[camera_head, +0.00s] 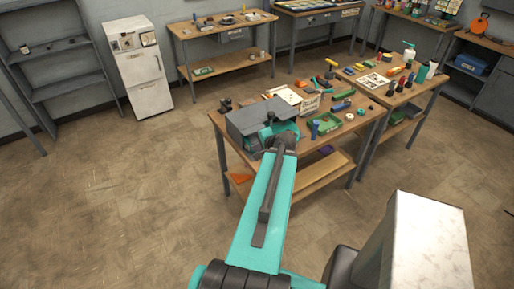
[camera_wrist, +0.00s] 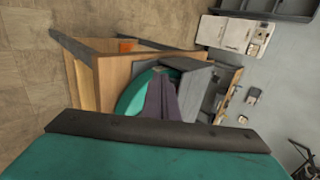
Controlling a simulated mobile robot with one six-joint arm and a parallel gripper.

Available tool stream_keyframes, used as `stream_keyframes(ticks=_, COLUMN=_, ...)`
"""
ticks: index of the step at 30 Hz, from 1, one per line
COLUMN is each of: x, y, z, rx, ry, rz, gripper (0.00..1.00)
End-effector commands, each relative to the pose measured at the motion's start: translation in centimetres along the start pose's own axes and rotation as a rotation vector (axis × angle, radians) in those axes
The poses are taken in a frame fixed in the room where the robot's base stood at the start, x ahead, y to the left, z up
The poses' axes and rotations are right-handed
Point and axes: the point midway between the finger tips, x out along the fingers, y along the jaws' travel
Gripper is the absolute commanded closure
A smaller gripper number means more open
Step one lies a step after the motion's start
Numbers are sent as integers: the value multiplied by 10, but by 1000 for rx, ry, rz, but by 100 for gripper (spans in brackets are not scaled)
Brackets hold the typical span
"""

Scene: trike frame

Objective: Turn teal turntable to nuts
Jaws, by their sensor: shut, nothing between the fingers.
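The teal turntable (camera_wrist: 132,98) shows in the wrist view as a round edge on the wooden table, partly hidden behind my fingers. A grey box-like cover (camera_wrist: 196,84) stands over or beside its right part. My gripper (camera_wrist: 164,80) is shut and empty, with its dark fingers in front of the turntable; I cannot tell whether they touch it. In the head view the grey cover (camera_head: 255,117) sits at the table's left end. My wrist covers that spot, and the turntable cannot be told apart from my teal arm there. No nuts can be made out.
A white fridge (camera_head: 138,70) and shelves stand along the back wall. The floor at left is clear.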

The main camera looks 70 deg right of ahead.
Motion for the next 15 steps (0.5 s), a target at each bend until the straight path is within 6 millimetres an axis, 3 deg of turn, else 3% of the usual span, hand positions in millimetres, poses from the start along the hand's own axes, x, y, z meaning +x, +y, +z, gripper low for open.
stream_keyframes(ticks=5, x=16, y=8, z=22, rx=-36, ry=-36, rz=26, gripper=100)
stream_keyframes(ticks=8, x=32, y=17, z=47, rx=-79, ry=-75, rz=55, gripper=100)
stream_keyframes(ticks=15, x=78, y=52, z=132, rx=-232, ry=-205, rz=153, gripper=100)
